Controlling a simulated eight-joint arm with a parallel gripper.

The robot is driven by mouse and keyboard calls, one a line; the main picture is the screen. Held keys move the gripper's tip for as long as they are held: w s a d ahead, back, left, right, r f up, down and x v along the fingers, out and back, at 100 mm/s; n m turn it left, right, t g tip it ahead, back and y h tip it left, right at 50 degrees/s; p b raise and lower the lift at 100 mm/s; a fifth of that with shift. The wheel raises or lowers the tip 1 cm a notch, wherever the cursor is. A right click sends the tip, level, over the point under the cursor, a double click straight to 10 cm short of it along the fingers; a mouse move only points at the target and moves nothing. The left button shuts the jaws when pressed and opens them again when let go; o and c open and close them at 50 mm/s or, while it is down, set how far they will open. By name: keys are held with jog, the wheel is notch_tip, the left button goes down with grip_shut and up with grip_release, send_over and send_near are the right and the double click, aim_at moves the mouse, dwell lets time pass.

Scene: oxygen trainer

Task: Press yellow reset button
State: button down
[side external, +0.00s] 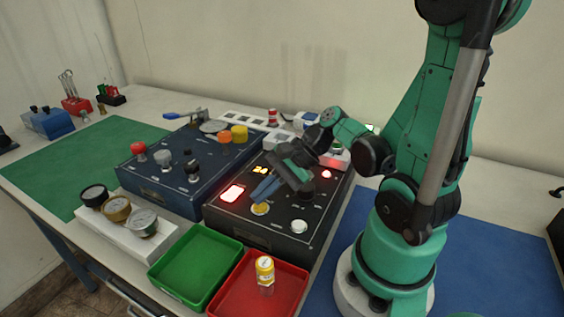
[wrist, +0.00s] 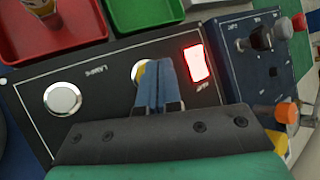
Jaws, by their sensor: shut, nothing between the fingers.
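The yellow button (side external: 260,209) is a round cap on the front part of the black panel (side external: 268,233), between a lit red square and a white button. My gripper (side external: 261,193) is shut and empty, its blue fingers angled down just behind and above the yellow button in the side view. In the wrist view the gripper (wrist: 157,68) covers most of the yellow button (wrist: 140,72), so only its left edge shows. I cannot tell whether the fingertips touch it.
The lit red square (side external: 231,193) and the white button (side external: 299,226) flank the yellow button. A blue panel (side external: 150,185) with knobs stands to the left. Green (side external: 188,283) and red trays (side external: 232,299) lie in front; the red one holds a yellow-capped vial (side external: 265,272).

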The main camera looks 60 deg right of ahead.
aim_at(256, 208)
jog(key=shift+r, duration=0.35)
jog(key=shift+r, duration=2.55)
jog(key=shift+a+f+n+h, duration=0.2)
jog(key=shift+f+n+h, duration=0.1)
jog(key=shift+n, duration=0.3)
jog(key=n, duration=0.2)
jog(key=n+g+h, duration=0.1)
jog(key=n, duration=0.1)
jog(key=w+a+f+n+h, duration=0.1)
jog(key=n, duration=0.1)
jog(key=n+h, duration=0.1)
jog(key=n, duration=0.2)
jog(key=w+a+r+n+h, duration=0.1)
jog(key=n, duration=0.2)
jog(key=w+n+h, duration=0.1)
jog(key=n, duration=0.2)
jog(key=shift+a+r+t, duration=0.25)
jog(key=shift+a+t, duration=0.15)
jog(key=shift+w+a+r+n+t+h, duration=0.1)
jog(key=shift+r+n+t+h, duration=0.1)
jog(key=shift+n, duration=0.4)
jog(key=shift+w+a+r+n+t+h, duration=0.1)
jog(key=shift+r+n, duration=0.1)
jog(key=shift+n, duration=0.4)
